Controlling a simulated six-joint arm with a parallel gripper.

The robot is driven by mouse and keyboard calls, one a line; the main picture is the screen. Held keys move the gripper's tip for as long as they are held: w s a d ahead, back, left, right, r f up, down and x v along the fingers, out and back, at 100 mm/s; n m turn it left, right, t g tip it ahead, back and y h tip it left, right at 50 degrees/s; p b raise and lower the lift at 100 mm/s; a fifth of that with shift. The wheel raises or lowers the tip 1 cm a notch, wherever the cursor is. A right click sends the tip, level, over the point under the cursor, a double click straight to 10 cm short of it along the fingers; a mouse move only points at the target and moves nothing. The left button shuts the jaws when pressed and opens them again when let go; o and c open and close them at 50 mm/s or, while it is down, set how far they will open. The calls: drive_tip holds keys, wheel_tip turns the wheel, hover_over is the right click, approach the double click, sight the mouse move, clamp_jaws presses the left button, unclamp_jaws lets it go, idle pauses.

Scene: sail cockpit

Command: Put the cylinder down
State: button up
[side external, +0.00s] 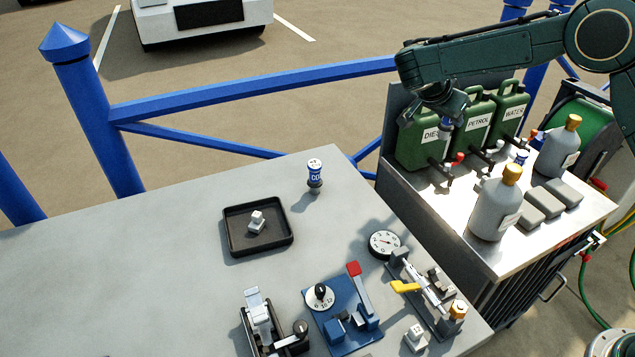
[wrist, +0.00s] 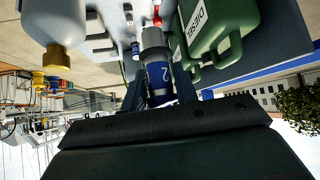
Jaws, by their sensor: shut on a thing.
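My gripper (side external: 446,112) is shut on a small grey cylinder with a blue band (side external: 446,126), held in front of the diesel can above the steel cabinet. In the wrist view, the cylinder (wrist: 157,70) shows a white "2" on its band and lies between the fingers of my gripper (wrist: 160,88). A similar blue-banded cylinder (side external: 315,176) stands upright on the grey table. Another small blue-banded one (side external: 521,157) stands on the cabinet, partly hidden behind a grey bottle.
Green cans, including the diesel can (side external: 419,142), line the cabinet back, with taps in front. Large grey bottles (side external: 494,212) and grey blocks (side external: 543,204) occupy the cabinet top (side external: 452,210). A black tray (side external: 231,246), gauge (side external: 385,244) and clamp fixtures sit on the table (side external: 150,262); its left is clear.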

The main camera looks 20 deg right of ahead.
drive_tip(key=s+d+r+m+g, duration=0.1)
drive_tip(key=s+d+m+g, duration=0.35)
drive_tip(key=s+d, duration=0.2)
hover_over(460, 203)
drive_tip(key=shift+t, duration=0.45)
wheel_tip(460, 203, down, 20)
drive_tip(key=shift+r, duration=0.1)
idle(0.4)
drive_tip(key=shift+f, duration=0.2)
drive_tip(key=o, duration=1)
drive_tip(key=shift+o, duration=0.2)
drive_tip(key=shift+r, duration=0.2)
drive_tip(key=v, duration=1.2)
drive_tip(key=shift+a, duration=0.1)
